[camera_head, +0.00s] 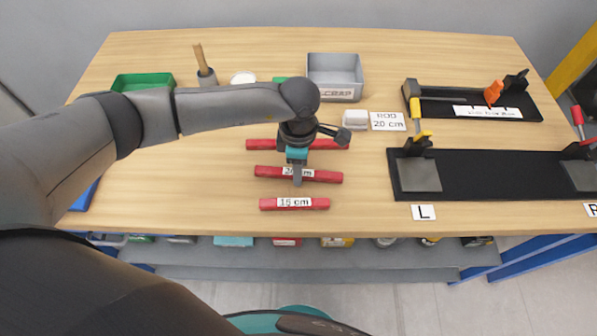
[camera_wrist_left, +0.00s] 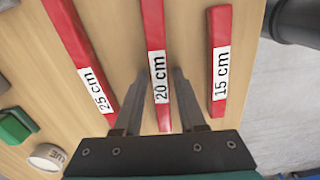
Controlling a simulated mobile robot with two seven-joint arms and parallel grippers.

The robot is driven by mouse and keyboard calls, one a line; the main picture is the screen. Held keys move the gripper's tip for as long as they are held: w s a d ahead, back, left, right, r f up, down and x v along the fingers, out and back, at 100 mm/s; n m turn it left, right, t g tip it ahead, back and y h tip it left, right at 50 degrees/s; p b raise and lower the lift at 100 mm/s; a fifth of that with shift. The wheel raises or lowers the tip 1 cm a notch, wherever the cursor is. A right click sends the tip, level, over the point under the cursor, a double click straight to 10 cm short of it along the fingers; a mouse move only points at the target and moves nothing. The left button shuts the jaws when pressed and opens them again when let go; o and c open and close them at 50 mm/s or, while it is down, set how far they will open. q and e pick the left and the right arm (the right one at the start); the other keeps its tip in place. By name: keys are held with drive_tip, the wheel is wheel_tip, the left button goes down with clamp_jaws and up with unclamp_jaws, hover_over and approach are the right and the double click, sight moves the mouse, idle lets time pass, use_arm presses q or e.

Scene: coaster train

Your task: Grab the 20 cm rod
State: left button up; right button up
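The red 20 cm rod (camera_head: 326,176) lies on the wooden table as the middle of three red rods. Its white "20 cm" label shows clearly in the wrist view (camera_wrist_left: 154,30). My left gripper (camera_head: 297,181) is over the middle of this rod and hides part of its label in the head view. In the left wrist view the gripper (camera_wrist_left: 161,72) is open, with one finger on each side of the rod and gaps between. Whether the fingertips reach down to table height is unclear. My right gripper is not in view.
The 25 cm rod (camera_wrist_left: 66,28) and 15 cm rod (camera_head: 294,203) lie on either side. A grey scrap bin (camera_head: 335,62) stands behind. A white block and "20 cm" card (camera_head: 388,121) lie to the right, near black clamp boards (camera_head: 480,176). A green tray (camera_head: 143,81) is back left.

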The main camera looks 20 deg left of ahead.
use_arm(q)
clamp_jaws()
idle(0.5)
